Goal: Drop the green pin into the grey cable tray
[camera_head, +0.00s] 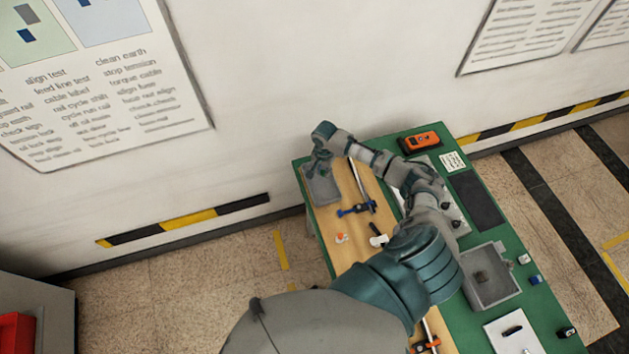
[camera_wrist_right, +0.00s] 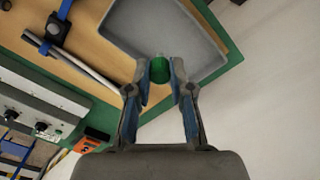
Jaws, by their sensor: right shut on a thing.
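My right gripper (camera_head: 317,168) is over the grey tray (camera_head: 324,190) at the far left end of the bench. In the wrist view the right gripper (camera_wrist_right: 160,75) is shut on the green pin (camera_wrist_right: 160,70), held between its fingertips. The grey tray (camera_wrist_right: 192,40) lies beyond the pin in that view, and the pin shows against the tray's near part. I cannot tell the gap between pin and tray floor. The pin is not clear in the head view. My left gripper is not in view.
A second grey tray (camera_head: 490,290), holding a small dark thing, stands at the bench's right. A blue clamp (camera_head: 357,209) and rod lie on the wooden board (camera_head: 345,255) near the left tray. An orange device (camera_head: 419,142) is at the back. A wall rises behind the bench.

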